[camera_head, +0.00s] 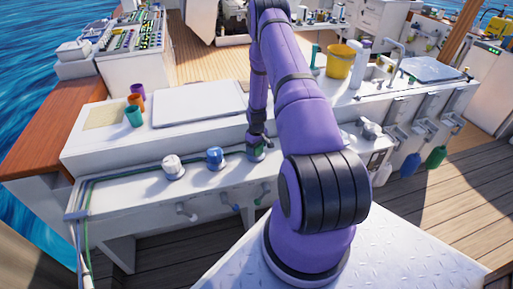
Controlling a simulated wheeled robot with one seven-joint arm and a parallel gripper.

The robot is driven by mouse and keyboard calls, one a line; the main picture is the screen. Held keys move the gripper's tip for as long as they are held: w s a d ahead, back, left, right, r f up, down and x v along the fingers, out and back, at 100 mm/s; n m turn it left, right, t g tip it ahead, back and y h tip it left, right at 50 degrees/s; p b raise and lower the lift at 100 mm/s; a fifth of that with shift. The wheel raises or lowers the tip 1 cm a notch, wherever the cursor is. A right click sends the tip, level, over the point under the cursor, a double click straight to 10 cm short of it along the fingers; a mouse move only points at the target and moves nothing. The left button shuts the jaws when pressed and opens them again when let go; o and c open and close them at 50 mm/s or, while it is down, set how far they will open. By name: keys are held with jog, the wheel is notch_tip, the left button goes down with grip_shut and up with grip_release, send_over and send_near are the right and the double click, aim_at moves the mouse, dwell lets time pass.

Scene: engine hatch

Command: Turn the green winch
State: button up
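The green winch (255,154) sits on the white bench front, at the right end of a row of winches. Only part of it shows under my gripper (258,143). My purple arm reaches over the bench, and my gripper points down at the winch. It looks close to or touching the winch top; I cannot tell which. The fingers are too small and dark to tell whether they are open or shut on it.
A blue winch (215,157) and a white winch (173,166) stand to the left. Several coloured cups (134,117) stand at the bench's left. A yellow bucket (340,61), bottles and a faucet (397,58) are at the back right. Handles (187,212) protrude below.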

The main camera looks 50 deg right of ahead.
jog(key=c, duration=0.4)
jog(key=shift+m, duration=0.4)
jog(key=m, duration=0.3)
jog(key=shift+a, duration=0.1)
jog(key=shift+m, duration=2.1)
